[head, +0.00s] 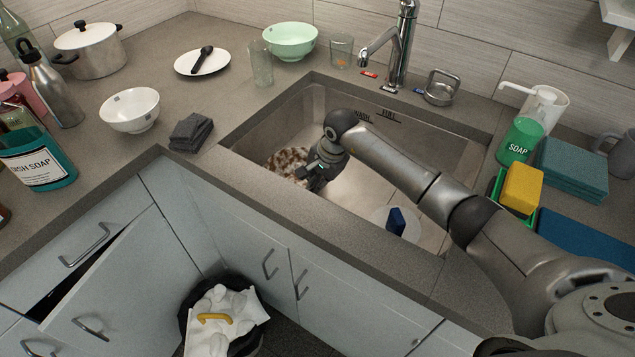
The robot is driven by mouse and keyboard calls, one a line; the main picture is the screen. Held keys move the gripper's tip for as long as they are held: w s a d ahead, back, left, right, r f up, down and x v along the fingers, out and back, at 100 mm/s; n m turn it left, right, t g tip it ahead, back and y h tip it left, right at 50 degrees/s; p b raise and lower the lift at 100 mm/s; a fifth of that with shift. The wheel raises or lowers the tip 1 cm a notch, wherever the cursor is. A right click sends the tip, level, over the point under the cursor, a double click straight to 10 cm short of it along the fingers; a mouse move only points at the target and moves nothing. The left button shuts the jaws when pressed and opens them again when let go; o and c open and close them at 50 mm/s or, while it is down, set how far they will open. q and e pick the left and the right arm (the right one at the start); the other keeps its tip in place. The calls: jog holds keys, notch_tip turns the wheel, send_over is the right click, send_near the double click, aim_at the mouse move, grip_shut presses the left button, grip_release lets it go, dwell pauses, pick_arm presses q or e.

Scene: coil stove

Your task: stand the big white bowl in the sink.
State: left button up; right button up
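A white bowl (130,112) with small dark marks on its side stands upright on the counter, left of the sink. The sink (345,195) is a sunken basin in the counter's corner. My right gripper (308,180) is down inside the sink at its left side, far from the white bowl. It is beside a brown-and-white mottled thing (286,162), partly hidden by the gripper. Whether the fingers are open or shut there I cannot tell. My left gripper is not in view.
A blue sponge (397,221) is in the sink's right part. A grey cloth (191,132) lies between bowl and sink. A green bowl (289,41), glasses and a faucet (401,50) stand behind. A cabinet door (110,300) hangs open beside a bin (222,318).

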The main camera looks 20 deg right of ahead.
jog(key=o, duration=0.4)
jog(key=shift+c, duration=0.2)
jog(key=shift+d+r+p, duration=0.1)
jog(key=shift+r+p, duration=0.3)
jog(key=shift+r, duration=0.1)
jog(key=p+v, duration=0.7)
jog(key=v, duration=0.4)
jog(key=shift+s, duration=0.15)
jog(key=shift+r, duration=0.1)
